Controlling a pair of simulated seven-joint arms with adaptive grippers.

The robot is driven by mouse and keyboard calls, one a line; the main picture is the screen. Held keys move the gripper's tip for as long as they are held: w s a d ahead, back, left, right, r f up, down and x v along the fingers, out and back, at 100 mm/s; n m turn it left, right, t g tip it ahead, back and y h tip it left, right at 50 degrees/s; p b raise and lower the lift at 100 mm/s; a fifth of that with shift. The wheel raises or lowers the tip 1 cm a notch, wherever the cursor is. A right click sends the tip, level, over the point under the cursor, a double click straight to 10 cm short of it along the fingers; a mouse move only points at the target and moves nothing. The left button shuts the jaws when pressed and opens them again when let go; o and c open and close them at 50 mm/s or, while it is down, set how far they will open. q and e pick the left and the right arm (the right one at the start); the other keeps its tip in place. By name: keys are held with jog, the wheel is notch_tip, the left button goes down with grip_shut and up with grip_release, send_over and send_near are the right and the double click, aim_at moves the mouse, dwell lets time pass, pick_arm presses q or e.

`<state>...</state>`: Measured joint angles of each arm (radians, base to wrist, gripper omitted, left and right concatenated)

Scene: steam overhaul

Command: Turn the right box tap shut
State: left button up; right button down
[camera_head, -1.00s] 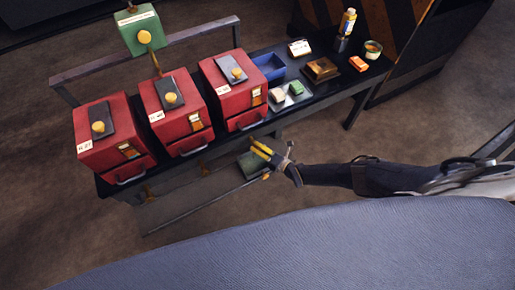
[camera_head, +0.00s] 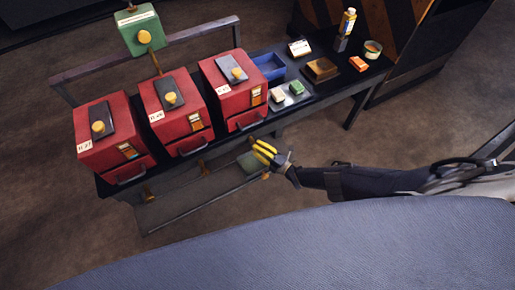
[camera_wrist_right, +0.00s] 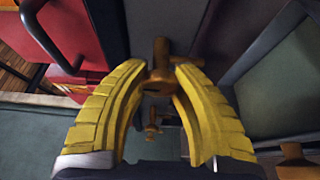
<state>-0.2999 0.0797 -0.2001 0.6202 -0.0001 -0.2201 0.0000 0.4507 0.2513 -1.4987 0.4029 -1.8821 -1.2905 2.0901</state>
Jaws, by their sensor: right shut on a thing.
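The right red box (camera_head: 232,93) stands on the bench beside two other red boxes. My right gripper (camera_head: 264,151) is at the bench's front edge, below and right of this box. Its yellow fingers also show in the right wrist view (camera_wrist_right: 162,80), closed around a brass tap (camera_wrist_right: 160,52). The tap's upper part sticks up between the fingertips. In the head view the fingers hide this tap. Whether its handle is in the open or shut position, I cannot tell. My left gripper is not in view.
The middle red box (camera_head: 177,112) and left red box (camera_head: 111,137) have brass taps below their fronts. A green box (camera_head: 141,32) stands behind. A blue tray (camera_head: 269,67) and small items lie to the right. A dark handle (camera_wrist_right: 45,45) is close left of the fingers.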

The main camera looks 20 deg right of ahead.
jog(key=shift+w+d+r, duration=0.2)
jog(key=shift+w+d, duration=0.05)
jog(key=shift+w, duration=0.1)
jog(key=c, duration=1.5)
grip_release()
jog(key=o, duration=0.6)
jog(key=shift+s+a+f, duration=0.15)
jog(key=shift+s, duration=0.1)
jog(key=v, duration=1.2)
jog(key=shift+f, duration=0.1)
